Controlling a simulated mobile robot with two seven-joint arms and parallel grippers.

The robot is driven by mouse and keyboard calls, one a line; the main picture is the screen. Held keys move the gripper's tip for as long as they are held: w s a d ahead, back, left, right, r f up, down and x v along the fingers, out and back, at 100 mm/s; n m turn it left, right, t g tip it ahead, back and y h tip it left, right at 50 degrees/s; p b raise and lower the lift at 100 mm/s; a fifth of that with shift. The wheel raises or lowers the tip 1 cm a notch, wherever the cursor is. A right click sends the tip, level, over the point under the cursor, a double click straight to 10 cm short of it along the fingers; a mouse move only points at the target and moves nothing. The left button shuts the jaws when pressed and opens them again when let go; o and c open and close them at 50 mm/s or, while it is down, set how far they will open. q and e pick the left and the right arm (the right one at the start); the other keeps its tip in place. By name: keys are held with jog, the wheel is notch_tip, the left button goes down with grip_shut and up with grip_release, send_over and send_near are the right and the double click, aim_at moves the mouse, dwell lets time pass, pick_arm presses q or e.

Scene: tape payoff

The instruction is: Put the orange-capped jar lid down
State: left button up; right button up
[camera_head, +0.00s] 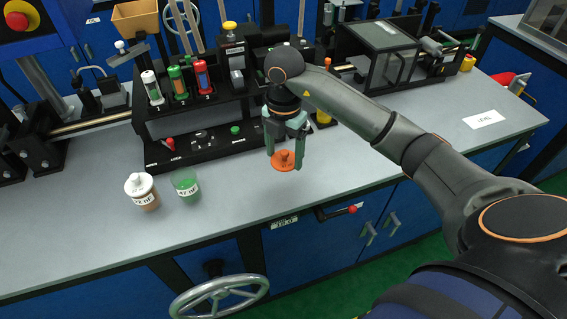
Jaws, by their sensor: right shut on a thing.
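My right gripper (284,158) points down over the front middle of the grey bench (350,170). It is shut on the orange jar lid (284,165), a round disc with a knob, held between its fingertips. I cannot tell whether the lid touches the bench top. To the left stand a white-capped jar (142,191) with brownish contents and a label, and a green jar (187,186) with a label and no visible cap. Both jars are upright and apart from the gripper. My left gripper is out of view.
A black rack (190,128) with several coloured tubes stands behind the jars. A clear-sided box (378,48) is at the back. The bench right of the lid is largely clear, with a white card (483,119).

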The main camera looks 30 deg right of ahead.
aim_at(283, 163)
jog(key=w+f, duration=0.1)
jog(key=w+d+f, duration=0.1)
jog(key=w+f, duration=0.1)
jog(key=f, duration=0.1)
jog(key=shift+d, duration=0.3)
notch_tip(283, 163, down, 3)
jog(key=shift+f+p, duration=0.1)
jog(key=shift+p, duration=0.3)
jog(key=shift+f, duration=0.2)
jog(key=o, duration=1.2)
jog(key=shift+r, duration=0.15)
